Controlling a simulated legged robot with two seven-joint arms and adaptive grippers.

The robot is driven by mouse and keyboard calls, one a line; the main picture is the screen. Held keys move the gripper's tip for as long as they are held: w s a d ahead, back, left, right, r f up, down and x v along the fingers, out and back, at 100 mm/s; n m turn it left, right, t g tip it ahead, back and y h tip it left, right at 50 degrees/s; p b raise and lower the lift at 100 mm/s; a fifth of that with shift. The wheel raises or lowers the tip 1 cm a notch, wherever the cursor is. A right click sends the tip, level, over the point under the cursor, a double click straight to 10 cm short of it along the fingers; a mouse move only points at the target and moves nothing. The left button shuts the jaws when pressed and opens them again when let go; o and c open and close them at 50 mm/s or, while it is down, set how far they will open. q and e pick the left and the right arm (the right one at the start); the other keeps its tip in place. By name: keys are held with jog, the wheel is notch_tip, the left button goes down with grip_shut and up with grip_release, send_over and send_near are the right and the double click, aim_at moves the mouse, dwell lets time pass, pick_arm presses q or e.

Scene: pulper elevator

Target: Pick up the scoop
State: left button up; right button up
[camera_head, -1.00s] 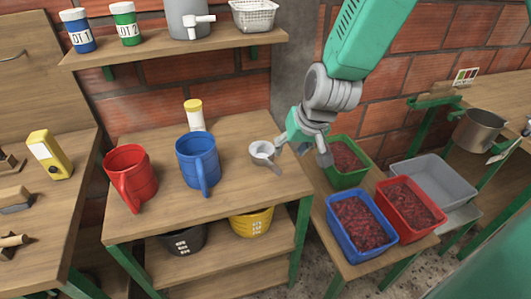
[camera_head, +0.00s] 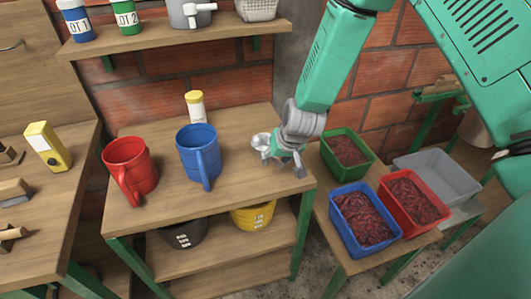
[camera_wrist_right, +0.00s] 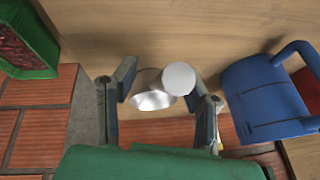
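The scoop (camera_head: 261,141) is a small silver metal cup on the wooden table, to the right of the blue jug. My right gripper (camera_head: 284,164) is low over the table's right part and partly hides the scoop. In the right wrist view the scoop (camera_wrist_right: 151,98) lies between the two spread fingers of my right gripper (camera_wrist_right: 162,84), with a pale round disc beside its bowl. The fingers look open, with visible gaps to the scoop. My left gripper is not in view.
Green (camera_head: 330,163), blue (camera_head: 347,225) and red (camera_head: 398,210) bins of berries and a grey tray (camera_head: 450,176) stand right. A shelf (camera_head: 165,42) is above.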

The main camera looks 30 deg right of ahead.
jog(key=shift+a, duration=0.2)
grip_shut()
